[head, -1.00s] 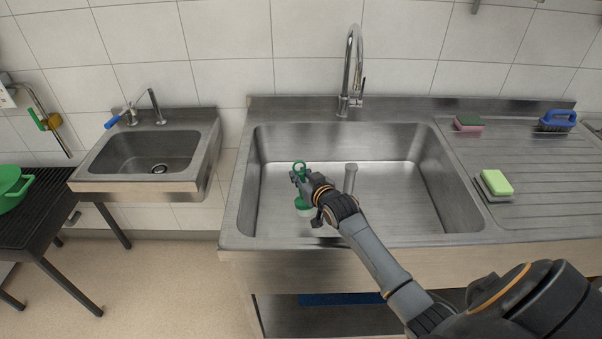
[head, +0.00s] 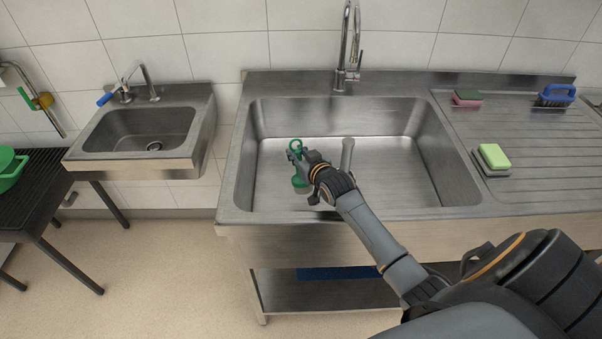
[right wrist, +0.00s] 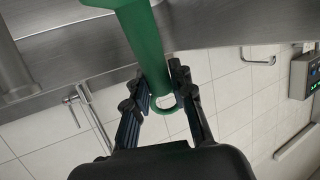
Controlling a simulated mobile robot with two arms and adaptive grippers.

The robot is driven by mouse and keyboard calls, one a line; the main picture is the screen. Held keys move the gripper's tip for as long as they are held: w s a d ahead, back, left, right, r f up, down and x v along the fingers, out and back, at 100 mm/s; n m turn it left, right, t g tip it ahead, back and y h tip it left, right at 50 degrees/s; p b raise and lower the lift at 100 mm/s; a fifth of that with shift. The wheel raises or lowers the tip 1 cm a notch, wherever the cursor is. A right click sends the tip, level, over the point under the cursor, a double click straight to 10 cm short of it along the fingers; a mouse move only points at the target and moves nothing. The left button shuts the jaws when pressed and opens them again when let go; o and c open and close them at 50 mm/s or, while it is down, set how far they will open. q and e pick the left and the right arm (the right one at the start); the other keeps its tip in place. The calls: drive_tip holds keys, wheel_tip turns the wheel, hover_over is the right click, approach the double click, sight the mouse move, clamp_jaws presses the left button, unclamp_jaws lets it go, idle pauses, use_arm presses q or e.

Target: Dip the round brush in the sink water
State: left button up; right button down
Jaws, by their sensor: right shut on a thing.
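The round brush (head: 300,178) is green, with a ring at the top of its handle and a paler lower end. It is roughly upright over the left part of the large sink (head: 231,180). My right gripper (head: 309,166) is shut on its handle. In the right wrist view, the green handle (right wrist: 140,35) runs between the two fingers (right wrist: 164,88), with its ring end near the fingertips. A clear water surface cannot be made out in the sink, and I cannot tell whether the brush touches water. My left gripper is not in view.
A standpipe (head: 347,155) stands in the sink just right of the gripper, below the tall faucet (head: 342,78). The drainboard (head: 530,150) holds a pink sponge (head: 467,98), a green sponge (head: 494,156) and a blue brush (head: 555,96). A small sink (head: 140,168) is at left.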

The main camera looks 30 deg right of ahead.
wheel_tip(320, 180, up, 17)
drive_tip(key=p, duration=1.6)
drive_tip(key=shift+r, duration=0.2)
idle(1.7)
wheel_tip(320, 180, up, 4)
drive_tip(key=shift+p, duration=0.45)
idle(0.6)
